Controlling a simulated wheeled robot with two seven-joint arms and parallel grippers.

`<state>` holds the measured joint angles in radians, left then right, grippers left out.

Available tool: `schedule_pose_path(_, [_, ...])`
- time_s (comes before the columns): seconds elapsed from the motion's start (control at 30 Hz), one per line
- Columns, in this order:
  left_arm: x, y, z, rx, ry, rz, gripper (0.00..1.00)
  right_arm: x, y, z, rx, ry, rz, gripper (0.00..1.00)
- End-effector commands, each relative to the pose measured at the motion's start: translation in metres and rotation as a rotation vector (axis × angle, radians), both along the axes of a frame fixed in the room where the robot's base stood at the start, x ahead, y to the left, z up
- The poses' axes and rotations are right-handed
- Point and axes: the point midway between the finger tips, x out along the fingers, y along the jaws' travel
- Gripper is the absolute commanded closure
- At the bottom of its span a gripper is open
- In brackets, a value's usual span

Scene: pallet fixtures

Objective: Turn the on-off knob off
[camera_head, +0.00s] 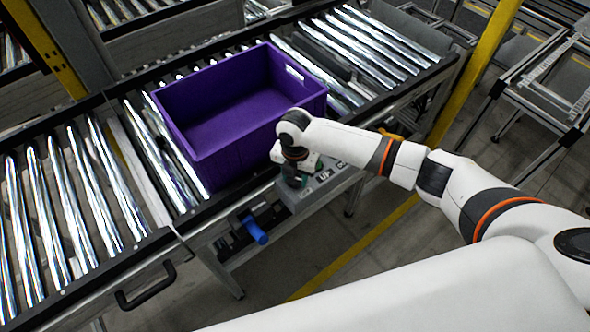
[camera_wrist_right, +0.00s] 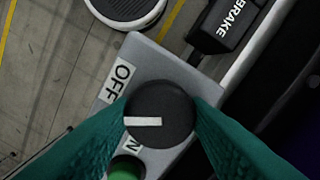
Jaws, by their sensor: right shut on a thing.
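The on-off knob (camera_wrist_right: 172,100) is round and black with a white marker bar, on a grey control box (camera_wrist_right: 150,55). The bar points left in the right wrist view, between the OFF label (camera_wrist_right: 118,82) and the partly hidden ON label (camera_wrist_right: 132,148). My right gripper (camera_wrist_right: 163,110) has its two green fingers shut on the knob, one on each side. In the head view, my right gripper (camera_head: 291,178) reaches down to the control box (camera_head: 325,183) at the conveyor's near side and hides the knob. My left gripper is not in view.
A purple crate (camera_head: 185,130) stands on the roller conveyor right behind my right wrist. A green button (camera_wrist_right: 126,168) is close to the knob. A blue handle (camera_head: 255,230) sticks out left of the box. A BRAKE-labelled part (camera_wrist_right: 228,25) is beyond it.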

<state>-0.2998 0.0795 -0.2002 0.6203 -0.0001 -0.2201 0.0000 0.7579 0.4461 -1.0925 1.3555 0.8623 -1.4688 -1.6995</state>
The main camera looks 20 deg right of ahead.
Motion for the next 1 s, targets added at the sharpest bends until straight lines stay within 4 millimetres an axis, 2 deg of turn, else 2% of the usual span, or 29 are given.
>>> schedule_pose_path(0.1, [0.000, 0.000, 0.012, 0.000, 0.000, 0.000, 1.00, 0.001, 0.000, 0.005, 0.000, -0.003, -0.113, 0.80])
schedule_pose_path(0.5, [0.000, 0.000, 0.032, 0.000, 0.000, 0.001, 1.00, 0.002, 0.000, 0.004, 0.000, -0.004, -0.422, 0.80])
schedule_pose_path(1.0, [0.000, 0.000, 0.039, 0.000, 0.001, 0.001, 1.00, 0.003, -0.001, 0.002, 0.000, -0.007, -0.563, 0.80])
